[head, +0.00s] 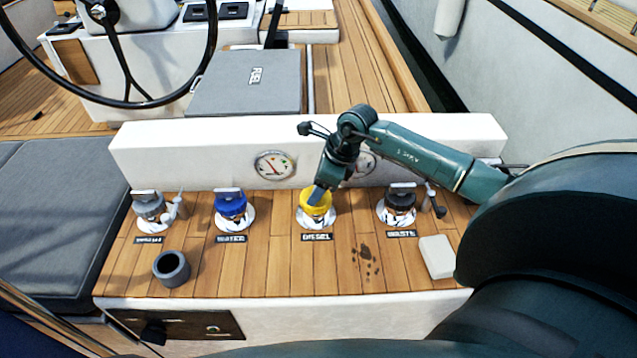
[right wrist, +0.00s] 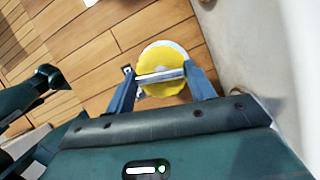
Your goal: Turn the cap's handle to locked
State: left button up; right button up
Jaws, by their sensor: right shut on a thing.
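The yellow diesel cap (head: 316,205) sits on its white base on the wooden deck, above a label reading DIESEL. In the right wrist view the yellow cap (right wrist: 165,72) has a flat grey metal handle (right wrist: 160,76) across its top. My right gripper (head: 318,192) is over the cap from above. In the right wrist view its two blue fingers (right wrist: 160,80) stand at the two ends of the handle, shut on it. The fingers partly cover the cap in the head view. I cannot read a locked mark. My left gripper is not in view.
A blue water cap (head: 231,206) is to the left, with a grey cap (head: 149,208) beyond it. A black waste cap (head: 400,203) is to the right. A grey cup (head: 171,268), a pale block (head: 437,257) and dark stains (head: 366,262) are in front. A white ledge with gauges (head: 274,165) rises behind.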

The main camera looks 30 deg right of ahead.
jog(key=m+h, duration=0.1)
jog(key=m, duration=0.1)
jog(key=m+t, duration=0.1)
jog(key=m, duration=0.2)
jog(key=shift+s+a+m+h, duration=0.1)
jog(key=shift+a+m+h, duration=0.05)
jog(key=shift+m+h, duration=0.2)
jog(key=shift+m+h+b, duration=0.3)
jog(key=shift+m+h, duration=0.25)
jog(key=shift+m, duration=0.6)
jog(key=shift+a+m+h, duration=0.1)
jog(key=shift+m+h, duration=0.3)
jog(key=shift+m, duration=0.7)
jog(key=shift+b, duration=0.3)
jog(key=shift+m, duration=0.4)
jog(key=o, duration=1)
jog(key=shift+r, duration=0.1)
jog(key=v, duration=1.3)
jog(key=shift+s+a+b, duration=0.15)
jog(key=shift+a+b, duration=0.05)
jog(key=shift+b, duration=0.1)
